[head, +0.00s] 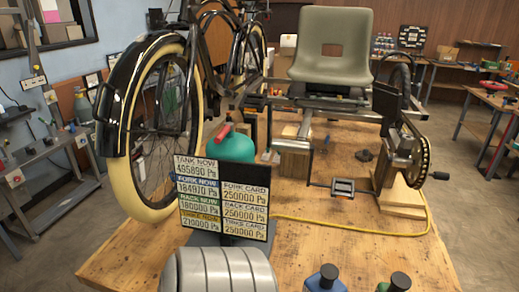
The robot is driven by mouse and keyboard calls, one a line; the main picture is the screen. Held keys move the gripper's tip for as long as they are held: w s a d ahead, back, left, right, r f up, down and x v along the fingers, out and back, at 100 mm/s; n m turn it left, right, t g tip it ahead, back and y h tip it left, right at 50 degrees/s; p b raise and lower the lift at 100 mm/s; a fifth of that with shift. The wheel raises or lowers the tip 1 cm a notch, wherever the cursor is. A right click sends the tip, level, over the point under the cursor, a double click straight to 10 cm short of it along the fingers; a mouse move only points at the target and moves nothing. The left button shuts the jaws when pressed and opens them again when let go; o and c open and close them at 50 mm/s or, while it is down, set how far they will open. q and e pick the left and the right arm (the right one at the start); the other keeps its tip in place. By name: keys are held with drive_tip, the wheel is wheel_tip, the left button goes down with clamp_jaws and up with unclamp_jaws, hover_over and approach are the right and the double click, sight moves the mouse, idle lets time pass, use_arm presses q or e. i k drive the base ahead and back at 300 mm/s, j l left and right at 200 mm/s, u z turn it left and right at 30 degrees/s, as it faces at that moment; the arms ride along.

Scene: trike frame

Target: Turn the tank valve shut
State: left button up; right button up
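The teal tank (236,152) stands on the wooden bench, behind a black reading board (224,200) that hides its lower part. A red lever (222,132) sits at the top left of the tank, tilted, and looks like the tank valve's handle. Whether the valve is open or shut is not clear. The board's "TANK NOW" line seems to read 495890 Pa; other lines give fork and rack pressures. Neither of my grippers is in view, and nothing touches the lever.
A trike frame with a cream-tyred wheel (149,200) stands close left of the tank. A yellow hose (350,232) lies across the bench (330,250). Blue (325,280) and green (397,284) capped containers stand at the front. A grey ribbed shape, unclear what, fills the bottom centre.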

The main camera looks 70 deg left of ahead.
sight(228, 125)
drive_tip(key=i+u, duration=0.15)
drive_tip(key=u, duration=0.25)
drive_tip(key=i+u, duration=0.1)
drive_tip(key=u, duration=0.3)
